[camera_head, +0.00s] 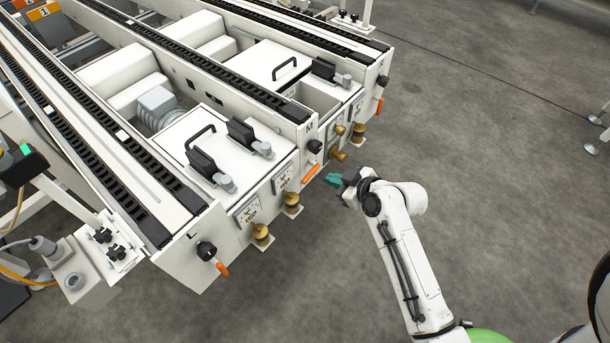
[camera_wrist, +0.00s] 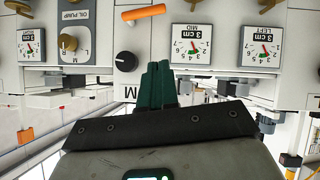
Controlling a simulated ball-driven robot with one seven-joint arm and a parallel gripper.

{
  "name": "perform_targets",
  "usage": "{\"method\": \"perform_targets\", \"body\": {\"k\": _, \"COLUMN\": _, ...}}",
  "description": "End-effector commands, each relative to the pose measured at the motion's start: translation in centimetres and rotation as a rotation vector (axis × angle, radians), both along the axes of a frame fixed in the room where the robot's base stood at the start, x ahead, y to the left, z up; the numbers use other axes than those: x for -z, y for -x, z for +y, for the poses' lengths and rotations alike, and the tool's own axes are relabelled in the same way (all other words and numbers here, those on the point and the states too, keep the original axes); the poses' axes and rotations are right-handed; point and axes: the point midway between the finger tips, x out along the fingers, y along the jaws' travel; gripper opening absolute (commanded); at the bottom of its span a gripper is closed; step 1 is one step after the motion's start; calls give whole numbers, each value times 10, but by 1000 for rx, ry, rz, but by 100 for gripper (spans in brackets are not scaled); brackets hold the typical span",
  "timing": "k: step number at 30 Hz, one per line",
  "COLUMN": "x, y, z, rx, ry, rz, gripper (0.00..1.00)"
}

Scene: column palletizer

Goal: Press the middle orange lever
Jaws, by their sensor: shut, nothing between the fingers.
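The middle orange lever (camera_head: 311,173) sits on the machine's front face beside the M-marked rail end. It also shows in the wrist view (camera_wrist: 143,12), where it is slightly tilted, near the top edge. A black knob (camera_wrist: 125,61) is near it, left of my fingertips. My gripper (camera_head: 332,180) has teal fingers. It is just right of and slightly below the middle lever in the head view. In the wrist view my gripper (camera_wrist: 158,66) is shut and empty, with its tips below the lever in the picture. A gap shows between tips and lever.
Other orange levers are at the left (camera_head: 222,268) and right (camera_head: 379,105) rail ends. Brass knobs (camera_head: 291,200) stick out along the front face. Gauges marked MID (camera_wrist: 192,46) and LEFT (camera_wrist: 262,46) appear upside down. The floor (camera_head: 480,150) right of my arm is clear.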

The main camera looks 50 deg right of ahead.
Motion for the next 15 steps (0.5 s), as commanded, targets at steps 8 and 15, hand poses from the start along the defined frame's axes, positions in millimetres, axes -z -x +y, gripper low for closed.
{"method": "perform_targets", "body": {"k": 8, "x": 6, "y": -7, "z": 0, "rx": -1, "ry": -1, "rz": 1, "gripper": 0}}
{"method": "perform_targets", "body": {"k": 15, "x": 30, "y": -41, "z": -3, "rx": -2, "ry": -2, "rz": 2, "gripper": 0}}
